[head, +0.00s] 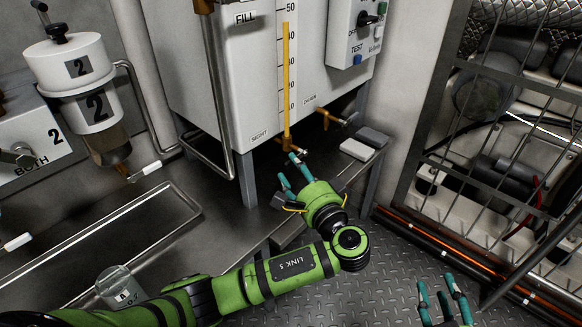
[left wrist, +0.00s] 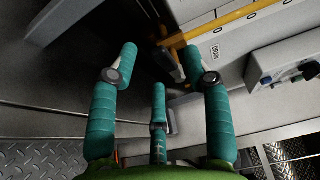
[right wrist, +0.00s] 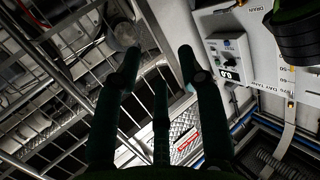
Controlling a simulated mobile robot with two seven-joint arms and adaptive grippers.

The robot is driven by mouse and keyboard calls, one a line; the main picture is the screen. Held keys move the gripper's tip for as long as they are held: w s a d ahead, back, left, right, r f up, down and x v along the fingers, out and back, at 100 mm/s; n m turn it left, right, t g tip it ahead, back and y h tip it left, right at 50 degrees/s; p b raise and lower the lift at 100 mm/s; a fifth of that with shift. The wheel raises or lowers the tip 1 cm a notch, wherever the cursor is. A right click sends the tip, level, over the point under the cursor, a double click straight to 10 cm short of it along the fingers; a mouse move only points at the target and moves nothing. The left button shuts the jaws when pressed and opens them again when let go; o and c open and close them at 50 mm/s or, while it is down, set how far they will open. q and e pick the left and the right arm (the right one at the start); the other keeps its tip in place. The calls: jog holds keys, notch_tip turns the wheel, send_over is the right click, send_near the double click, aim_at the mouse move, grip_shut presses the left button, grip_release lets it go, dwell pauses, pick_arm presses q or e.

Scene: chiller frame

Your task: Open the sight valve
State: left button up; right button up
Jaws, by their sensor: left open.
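In the left wrist view, yellow-brass piping (left wrist: 170,42) shows beyond and between the spread fingers (left wrist: 159,60); nothing is held. Contact with the valve cannot be told. My right gripper (head: 436,283) is low at the right, fingers apart and empty, away from the tank. Its spread fingers also show in the right wrist view (right wrist: 158,57).
The brass drain valve (head: 335,117) is right of the sight valve. A grey block (head: 357,149) lies on the ledge. A barred rack (head: 490,120) fills the right. A clear beaker (head: 120,285) is at lower left.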

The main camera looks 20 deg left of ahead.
pick_arm(q)
jog(key=shift+x, duration=1.35)
pick_arm(e)
jog(key=shift+w+a+r+t+y, duration=0.1)
jog(key=shift+a+r+t+y, duration=0.1)
jog(key=shift+r+t, duration=0.3)
jog(key=shift+w+a+r+t+y, duration=0.1)
jog(key=shift+a+r+t+y, duration=0.1)
jog(key=shift+r, duration=0.55)
jog(key=shift+a+r+t+y, duration=0.2)
jog(key=shift+r+t, duration=0.1)
jog(key=shift+r, duration=0.3)
pick_arm(q)
grip_shut()
jog(key=shift+b, duration=0.3)
pick_arm(e)
jog(key=shift+r, duration=0.1)
